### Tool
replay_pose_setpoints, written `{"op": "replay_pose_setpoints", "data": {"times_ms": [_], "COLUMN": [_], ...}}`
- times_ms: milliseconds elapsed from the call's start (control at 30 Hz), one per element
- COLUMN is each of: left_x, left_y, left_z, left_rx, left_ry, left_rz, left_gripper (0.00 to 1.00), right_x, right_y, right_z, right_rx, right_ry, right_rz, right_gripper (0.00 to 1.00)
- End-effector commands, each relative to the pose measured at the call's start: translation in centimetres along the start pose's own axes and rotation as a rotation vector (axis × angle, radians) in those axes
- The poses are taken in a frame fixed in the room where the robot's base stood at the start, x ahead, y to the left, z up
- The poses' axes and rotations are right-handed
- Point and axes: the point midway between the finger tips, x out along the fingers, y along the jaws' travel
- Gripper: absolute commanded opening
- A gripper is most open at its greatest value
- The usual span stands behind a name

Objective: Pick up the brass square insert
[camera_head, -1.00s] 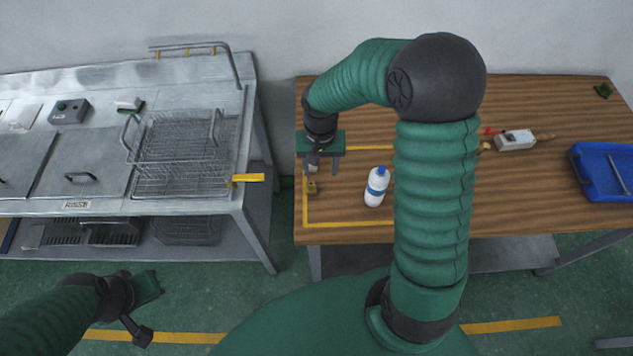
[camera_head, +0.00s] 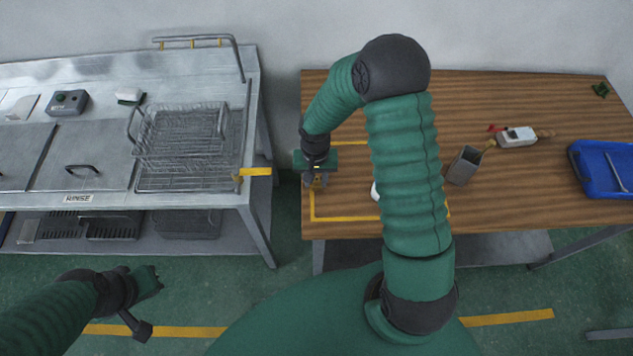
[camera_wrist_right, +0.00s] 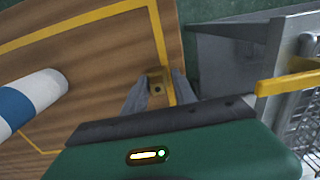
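The brass square insert (camera_wrist_right: 157,77) lies on the wooden table by the yellow taped line near the table's left edge. In the head view it is mostly hidden by my right gripper (camera_head: 317,183), which is low over the table at that corner. In the wrist view the two fingers of my right gripper (camera_wrist_right: 160,88) are apart, with the insert between and just beyond their tips. I cannot tell whether either finger touches it. My left gripper (camera_head: 152,282) is over the floor at lower left, away from the table, its fingers unclear.
A white bottle with a blue band (camera_wrist_right: 32,98) is close to the right gripper, mostly behind my arm in the head view. A grey container (camera_head: 464,167), a white tool (camera_head: 517,137) and a blue tray (camera_head: 582,176) are farther right. The rinse bench (camera_head: 253,205) stands left, across a gap.

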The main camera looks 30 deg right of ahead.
Motion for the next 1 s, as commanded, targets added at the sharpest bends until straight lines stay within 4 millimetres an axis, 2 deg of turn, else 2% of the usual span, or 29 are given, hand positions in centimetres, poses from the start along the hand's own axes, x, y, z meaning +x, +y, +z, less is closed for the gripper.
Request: {"op": "replay_pose_setpoints", "data": {"times_ms": [33, 200, 233, 700, 867, 1000], "left_x": [0.0, 0.0, 0.0, 0.1, 0.3, 0.5], "left_y": [0.0, 0.0, 0.0, 0.0, 0.0, 0.0], "left_z": [0.0, 0.0, 0.0, 0.0, 0.1, 0.1], "left_rx": [0.000, 0.000, 0.000, 0.000, 0.000, 0.000], "left_ry": [0.000, 0.000, 0.000, 0.000, 0.000, 0.000], "left_rz": [0.000, 0.000, 0.000, 0.000, 0.000, 0.000], "left_gripper": [0.00, 0.00, 0.00, 0.00, 0.00, 0.00], "right_x": [0.1, 0.1, 0.2, 0.0, -1.4, -3.5], "right_y": [0.2, 0.5, 0.5, 0.3, 0.3, 0.3], "right_z": [-0.1, -0.2, -0.2, -0.1, -0.2, -0.3], "right_rx": [0.002, 0.002, 0.002, 0.002, 0.003, 0.003], "right_ry": [-0.001, -0.003, -0.003, -0.006, -0.001, 0.002], "right_rz": [-0.002, -0.004, -0.004, 0.000, -0.002, -0.002], "right_gripper": [0.24, 0.02, 0.00, 0.00, 0.00, 0.00]}}
